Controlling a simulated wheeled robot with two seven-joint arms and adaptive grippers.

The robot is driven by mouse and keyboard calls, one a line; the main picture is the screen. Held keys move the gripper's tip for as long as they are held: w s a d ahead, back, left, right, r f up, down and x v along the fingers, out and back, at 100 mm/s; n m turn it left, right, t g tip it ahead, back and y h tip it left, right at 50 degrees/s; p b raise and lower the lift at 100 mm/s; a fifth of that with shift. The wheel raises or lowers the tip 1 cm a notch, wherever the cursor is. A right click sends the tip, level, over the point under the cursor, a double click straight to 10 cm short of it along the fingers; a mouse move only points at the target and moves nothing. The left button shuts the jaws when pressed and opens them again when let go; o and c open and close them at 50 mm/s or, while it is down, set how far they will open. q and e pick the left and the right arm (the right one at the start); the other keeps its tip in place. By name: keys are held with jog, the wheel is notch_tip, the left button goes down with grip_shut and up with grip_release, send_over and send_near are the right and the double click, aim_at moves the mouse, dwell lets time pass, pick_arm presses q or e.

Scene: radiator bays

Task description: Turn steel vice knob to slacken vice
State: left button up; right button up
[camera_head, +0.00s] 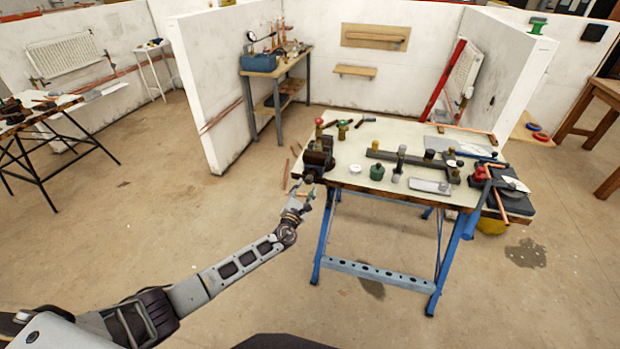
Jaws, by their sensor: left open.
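The dark brown vice (318,157) sits at the left front corner of the workbench top (345,176). Its steel knob is too small to make out clearly at the vice's front end. My left gripper (304,192) is at the end of my outstretched left arm, just below and in front of the vice. Its fingers are apart, close to the vice's screw end. I cannot tell whether they touch the knob. My right gripper is not in view.
The workbench stands on blue trestle legs (320,240). Pipe fittings, a dark bar tool (400,158) and a green-capped jar (377,173) crowd its top. White partition walls (215,80) stand behind.

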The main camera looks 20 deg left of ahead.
aim_at(308, 182)
pick_arm(q)
jog(key=shift+w, duration=0.2)
jog(key=shift+w+b, duration=1.1)
jog(key=shift+w, duration=0.5)
jog(key=shift+w+d+b, duration=0.1)
jog(key=shift+w+b, duration=0.25)
jog(key=shift+w, duration=0.35)
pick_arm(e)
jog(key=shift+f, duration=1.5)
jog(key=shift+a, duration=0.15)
pick_arm(q)
jog(key=c, duration=0.4)
grip_shut()
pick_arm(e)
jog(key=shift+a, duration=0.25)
